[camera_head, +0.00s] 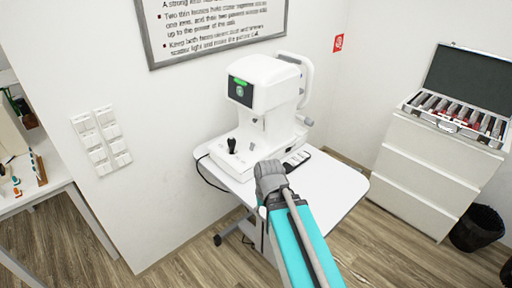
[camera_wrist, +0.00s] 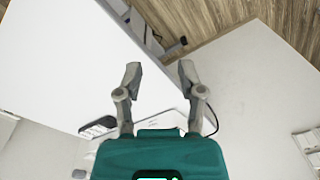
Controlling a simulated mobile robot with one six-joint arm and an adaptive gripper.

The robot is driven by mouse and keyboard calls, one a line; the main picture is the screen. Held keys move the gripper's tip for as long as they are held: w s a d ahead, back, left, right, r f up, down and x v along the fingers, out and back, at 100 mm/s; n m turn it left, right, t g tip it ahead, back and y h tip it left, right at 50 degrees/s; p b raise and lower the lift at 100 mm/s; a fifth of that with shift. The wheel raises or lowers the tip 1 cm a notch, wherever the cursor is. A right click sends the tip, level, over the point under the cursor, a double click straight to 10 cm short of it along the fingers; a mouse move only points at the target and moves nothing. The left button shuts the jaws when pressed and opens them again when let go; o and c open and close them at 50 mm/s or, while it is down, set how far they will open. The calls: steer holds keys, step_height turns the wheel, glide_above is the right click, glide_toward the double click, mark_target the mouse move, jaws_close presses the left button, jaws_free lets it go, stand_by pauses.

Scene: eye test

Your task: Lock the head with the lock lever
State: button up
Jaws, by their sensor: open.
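The eye-test device (camera_head: 268,85) is white, with a dark screen with green marks on its head, and stands on a white table (camera_head: 335,185). A black joystick (camera_head: 231,145) stands on its base. A grey knob (camera_head: 306,120) sticks out on the right side. I cannot tell which part is the lock lever. My gripper (camera_head: 268,172) is in front of the device's base, over the table, and hides part of it. In the wrist view my gripper (camera_wrist: 160,72) has its two fingers apart with nothing between them.
A dark flat item (camera_head: 297,158) lies on the table to the right of the base; a black cable (camera_head: 207,175) hangs at its left. A drawer cabinet (camera_head: 430,160) with an open lens case (camera_head: 470,95) and a black bin (camera_head: 477,228) stand at right. Another table (camera_head: 45,190) is at left.

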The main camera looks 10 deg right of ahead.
steer(key=w, duration=0.1)
steer(key=w+f+b, duration=0.1)
steer(key=w+t+y, duration=0.1)
steer(key=shift+a+f+m, duration=0.35)
steer(key=shift+a+m, duration=0.05)
steer(key=c, duration=0.4)
steer(key=w+t+b, duration=0.1)
steer(key=w, duration=0.1)
steer(key=w+a+f+m+y+b, duration=0.1)
steer(key=w, duration=0.1)
steer(key=w+m+t+y+b, duration=0.1)
steer(key=w+b, duration=0.1)
steer(key=shift+w+a+f+t, duration=0.15)
steer(key=shift+w+f+t, duration=0.1)
steer(key=shift+f+t, duration=0.1)
jaws_close()
steer(key=shift+w+d+r+m+t+b, duration=0.35)
steer(key=shift+w+d+m+t+b, duration=1.65)
steer(key=shift+w+m, duration=1.15)
steer(key=shift+w+d+r+m+t+b, duration=0.35)
steer(key=shift+w+d+m+t+b, duration=1.9)
steer(key=shift+w, duration=1.45)
steer(key=shift+w+d+r+m+t+b, duration=0.35)
steer(key=shift+w+d+m+t+b, duration=1.3)
steer(key=shift+w+m, duration=1.7)
steer(key=shift+w+a, duration=0.1)
